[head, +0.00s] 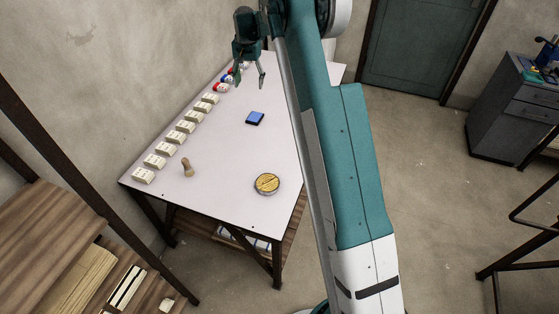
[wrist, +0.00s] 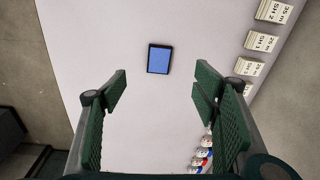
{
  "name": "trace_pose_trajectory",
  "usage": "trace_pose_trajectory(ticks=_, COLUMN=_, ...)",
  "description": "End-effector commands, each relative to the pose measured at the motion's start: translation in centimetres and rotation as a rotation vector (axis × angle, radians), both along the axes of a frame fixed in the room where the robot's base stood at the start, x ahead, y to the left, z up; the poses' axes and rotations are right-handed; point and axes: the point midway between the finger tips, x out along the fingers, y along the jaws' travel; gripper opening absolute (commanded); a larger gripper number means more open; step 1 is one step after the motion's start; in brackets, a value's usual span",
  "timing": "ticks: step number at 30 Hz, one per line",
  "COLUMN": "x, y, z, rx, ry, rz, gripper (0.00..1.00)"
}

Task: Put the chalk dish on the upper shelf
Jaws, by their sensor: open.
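A round yellow item with dark lines and a dark rim (head: 267,184), which looks like the chalk dish, lies on the white table (head: 225,185) near its front right corner. My gripper (head: 250,82) is open and empty over the far end of the table, well away from the dish. The dish is out of the wrist view. A wooden shelf unit stands at the lower left, its upper shelf (head: 45,225) bare where it shows.
A blue rectangular item with a dark edge (head: 255,118) lies mid-table. A wooden peg-like item (head: 187,168) stands at the left. Several labelled cream blocks (head: 165,149) line the wall side, with red, white and blue items (head: 223,87) beyond.

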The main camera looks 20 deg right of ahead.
Motion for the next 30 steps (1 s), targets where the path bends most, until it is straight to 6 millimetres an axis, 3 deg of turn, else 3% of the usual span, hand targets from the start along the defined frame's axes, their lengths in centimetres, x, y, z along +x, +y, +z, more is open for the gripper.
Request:
trace_pose_trajectory(ticks=12, x=-5.9, y=2.5, z=8.2, rx=-0.016, ry=-0.064, rz=0.082, gripper=0.60)
trace_pose_trajectory(ticks=30, x=-16.2, y=5.7, z=17.2, rx=-0.044, ry=-0.154, rz=0.199, gripper=0.60)
